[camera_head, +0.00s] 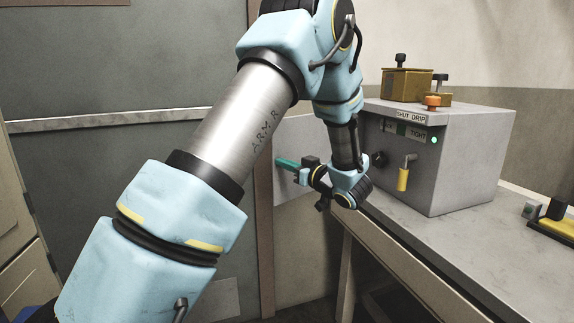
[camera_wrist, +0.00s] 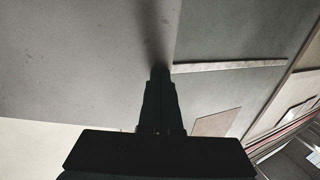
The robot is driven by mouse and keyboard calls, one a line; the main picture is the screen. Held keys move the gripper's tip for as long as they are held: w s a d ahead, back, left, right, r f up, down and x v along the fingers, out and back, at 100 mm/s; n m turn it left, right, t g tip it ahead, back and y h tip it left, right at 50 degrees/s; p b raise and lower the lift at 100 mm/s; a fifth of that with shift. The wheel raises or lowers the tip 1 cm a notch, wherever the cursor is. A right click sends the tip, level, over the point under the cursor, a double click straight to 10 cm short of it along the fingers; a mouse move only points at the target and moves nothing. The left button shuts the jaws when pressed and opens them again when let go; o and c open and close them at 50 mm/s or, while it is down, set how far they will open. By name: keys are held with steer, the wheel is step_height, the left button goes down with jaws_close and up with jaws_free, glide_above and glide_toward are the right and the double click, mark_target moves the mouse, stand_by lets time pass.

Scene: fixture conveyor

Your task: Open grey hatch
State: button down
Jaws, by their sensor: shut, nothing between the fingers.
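A light grey flat panel (camera_head: 292,135), which looks like the grey hatch, stands upright at the left of a grey box (camera_head: 470,160). My arm covers where the panel and box would meet, so I cannot tell how they join. My gripper (camera_head: 288,163) is shut and empty, its teal finger end in front of the panel. In the wrist view the dark fingers (camera_wrist: 158,75) lie together near the edge of the light grey surface (camera_wrist: 80,60), with a shadow beyond their tips. I cannot tell whether they touch it.
The box's near face has a yellow-handled lever (camera_head: 403,178), a dark knob and a green light (camera_head: 434,140). Brass-coloured blocks (camera_head: 407,85) sit on top. The bench (camera_head: 450,230) runs along the right. A yellow and black device (camera_head: 555,222) lies at the far right.

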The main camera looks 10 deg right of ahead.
steer(key=x, duration=0.9)
steer(key=shift+d, duration=0.15)
